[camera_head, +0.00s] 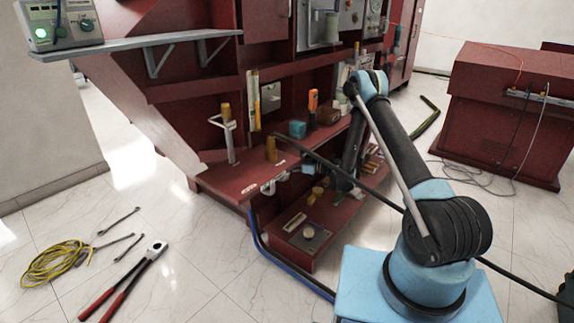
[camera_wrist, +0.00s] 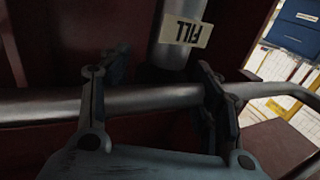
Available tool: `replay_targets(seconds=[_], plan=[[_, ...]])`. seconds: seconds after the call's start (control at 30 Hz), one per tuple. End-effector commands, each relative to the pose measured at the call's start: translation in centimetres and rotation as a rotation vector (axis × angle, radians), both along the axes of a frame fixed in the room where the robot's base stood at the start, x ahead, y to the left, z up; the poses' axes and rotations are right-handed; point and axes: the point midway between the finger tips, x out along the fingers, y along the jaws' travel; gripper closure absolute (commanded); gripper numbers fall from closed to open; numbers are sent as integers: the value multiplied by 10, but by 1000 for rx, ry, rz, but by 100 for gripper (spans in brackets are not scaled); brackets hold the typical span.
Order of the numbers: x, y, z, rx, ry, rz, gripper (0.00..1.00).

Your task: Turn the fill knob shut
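My gripper (camera_wrist: 160,68) is open, one finger on each side of the post, with the bar crossing the finger span. Whether the fingers touch the bar I cannot tell. In the head view my gripper (camera_head: 287,176) is low at the cabinet's front shelf, beside a pale curved handle (camera_head: 268,187); its fingers are small and partly hidden there.
A black cable (camera_head: 345,178) crosses near my arm. Pliers (camera_head: 125,280) and a yellow cord coil (camera_head: 55,263) lie on the floor at left.

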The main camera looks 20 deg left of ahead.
Motion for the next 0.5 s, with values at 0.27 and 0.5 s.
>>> replay_targets(seconds=[0.27, 0.5], plan=[[1, 0, 6, 0, 0, -1, 42], [0, 0, 35, 0, 0, 0, 42]])
